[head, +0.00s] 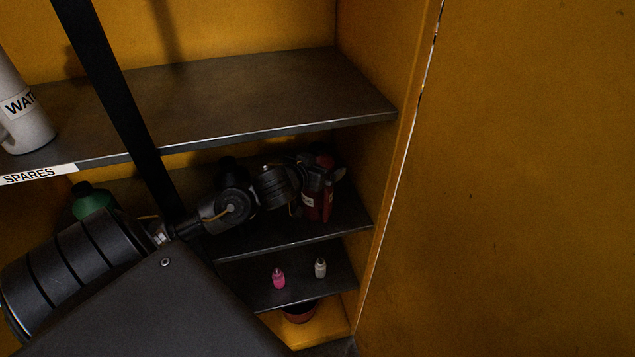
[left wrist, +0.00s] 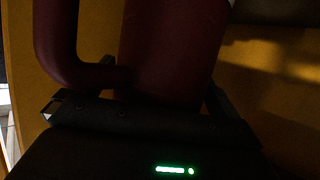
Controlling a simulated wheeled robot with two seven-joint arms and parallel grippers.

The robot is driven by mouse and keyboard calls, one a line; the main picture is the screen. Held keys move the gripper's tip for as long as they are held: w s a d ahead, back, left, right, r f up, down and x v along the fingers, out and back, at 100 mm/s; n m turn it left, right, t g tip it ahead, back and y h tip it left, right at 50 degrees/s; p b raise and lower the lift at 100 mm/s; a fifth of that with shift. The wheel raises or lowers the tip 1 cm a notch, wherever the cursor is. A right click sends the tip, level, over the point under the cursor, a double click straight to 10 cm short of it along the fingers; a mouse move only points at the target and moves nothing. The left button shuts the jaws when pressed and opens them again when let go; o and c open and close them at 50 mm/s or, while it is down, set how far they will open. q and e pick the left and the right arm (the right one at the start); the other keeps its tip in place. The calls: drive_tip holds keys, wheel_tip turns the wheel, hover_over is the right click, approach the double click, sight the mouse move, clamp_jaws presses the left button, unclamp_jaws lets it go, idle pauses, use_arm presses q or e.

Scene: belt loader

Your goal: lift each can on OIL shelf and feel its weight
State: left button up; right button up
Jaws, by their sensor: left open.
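A red can (head: 325,205) with a pale label stands at the right end of the middle shelf (head: 355,212) in the head view. My left gripper (head: 318,175) is at its upper part and hides some of it. In the left wrist view the dark red can (left wrist: 172,45) and its handle fill the space ahead. The open fingers (left wrist: 138,102) show low on both sides of the can; contact cannot be told. A green can (head: 92,198) stands on the left, partly behind my arm. No OIL label is visible. My right gripper is not in view.
The upper shelf (head: 260,95), labelled SPARES, overhangs my left arm and holds a white jug (head: 30,125). The cabinet's yellow side is close on the right. A lower shelf holds a pink bottle (head: 278,279) and a white bottle (head: 320,268). A reddish container (head: 299,313) sits below.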

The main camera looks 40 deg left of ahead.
use_arm(q)
drive_tip(key=shift+s, duration=0.1)
drive_tip(key=shift+c, duration=0.3)
drive_tip(key=shift+r, duration=0.1)
drive_tip(key=shift+c, duration=1.2)
drive_tip(key=c, duration=1.7)
drive_tip(key=shift+c, duration=0.3)
drive_tip(key=shift+r, duration=0.1)
